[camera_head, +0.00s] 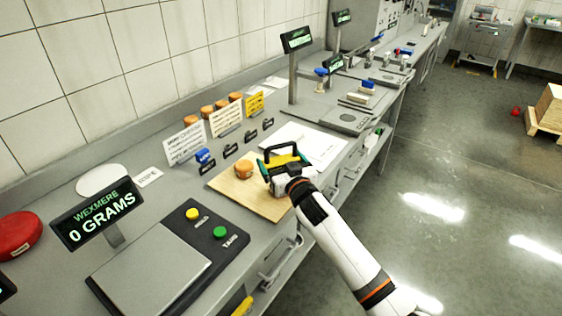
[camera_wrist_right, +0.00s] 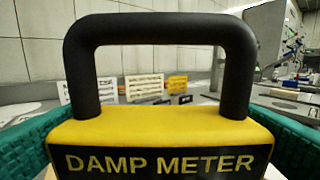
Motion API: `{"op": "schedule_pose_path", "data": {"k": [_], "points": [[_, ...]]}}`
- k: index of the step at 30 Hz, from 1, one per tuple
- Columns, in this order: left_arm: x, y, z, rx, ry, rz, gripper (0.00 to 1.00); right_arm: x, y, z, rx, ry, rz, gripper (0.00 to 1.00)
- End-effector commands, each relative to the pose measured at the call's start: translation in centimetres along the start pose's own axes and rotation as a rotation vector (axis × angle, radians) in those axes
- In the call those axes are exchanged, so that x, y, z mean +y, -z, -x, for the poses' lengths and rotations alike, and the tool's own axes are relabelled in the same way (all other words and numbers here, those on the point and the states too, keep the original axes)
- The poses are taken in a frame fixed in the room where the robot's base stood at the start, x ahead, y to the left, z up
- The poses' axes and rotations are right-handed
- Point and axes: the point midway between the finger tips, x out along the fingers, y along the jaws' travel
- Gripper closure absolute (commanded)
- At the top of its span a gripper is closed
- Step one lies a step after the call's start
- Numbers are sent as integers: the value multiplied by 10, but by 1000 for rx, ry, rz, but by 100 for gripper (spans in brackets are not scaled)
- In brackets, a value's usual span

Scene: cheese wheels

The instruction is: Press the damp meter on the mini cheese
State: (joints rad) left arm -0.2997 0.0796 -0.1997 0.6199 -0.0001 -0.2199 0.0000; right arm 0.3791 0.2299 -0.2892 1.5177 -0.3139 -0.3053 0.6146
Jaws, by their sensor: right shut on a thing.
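The damp meter (camera_wrist_right: 160,135) is a yellow and black block with a black loop handle and its name on the front. It fills the right wrist view, between green finger pads. In the head view my right gripper (camera_head: 283,162) is shut on the damp meter, over the right part of a wooden board. The mini cheese (camera_head: 243,169), a small orange wheel, sits on the board just left of the gripper, apart from it as far as I can see. The underside of the meter is hidden. My left gripper is not in view.
The wooden board (camera_head: 225,183) lies on the grey counter. A scale (camera_head: 150,270) reading 0 grams, with yellow and green buttons, stands in front. Several orange cheeses (camera_head: 207,111) and sign cards (camera_head: 222,120) line the back. A white sheet (camera_head: 318,142) lies behind the gripper.

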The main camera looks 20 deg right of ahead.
Motion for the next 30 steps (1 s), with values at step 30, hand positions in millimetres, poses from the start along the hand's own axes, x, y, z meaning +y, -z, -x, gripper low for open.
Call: {"op": "schedule_pose_path", "data": {"k": [30], "points": [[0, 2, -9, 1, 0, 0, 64, 0, 11, 0, -2, 0, -1, 36]]}}
